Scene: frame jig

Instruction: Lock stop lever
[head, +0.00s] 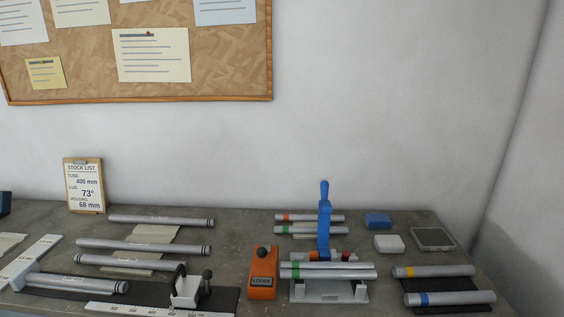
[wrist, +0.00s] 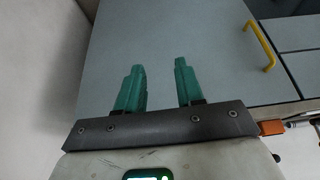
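A white stop block (head: 186,290) with upright dark handles sits on a dark rail at the front of the bench. To its right stands an orange unit (head: 262,281) with a dark round knob (head: 262,253) on top and a label reading LOOSE. I cannot tell for certain which of these is the stop lever. My gripper (wrist: 160,72) shows in the wrist view with its two teal fingers apart and nothing between them. Behind them is a plain grey panel (wrist: 150,35). The gripper is not in the head view, so its distance from the lever is hidden.
A jig with an upright blue handle (head: 324,220) and silver tubes (head: 327,272) stands right of the orange unit. More tubes (head: 142,246) lie at left and right. A stock list board (head: 84,186) stands at the back. A yellow handle (wrist: 262,45) shows in the wrist view.

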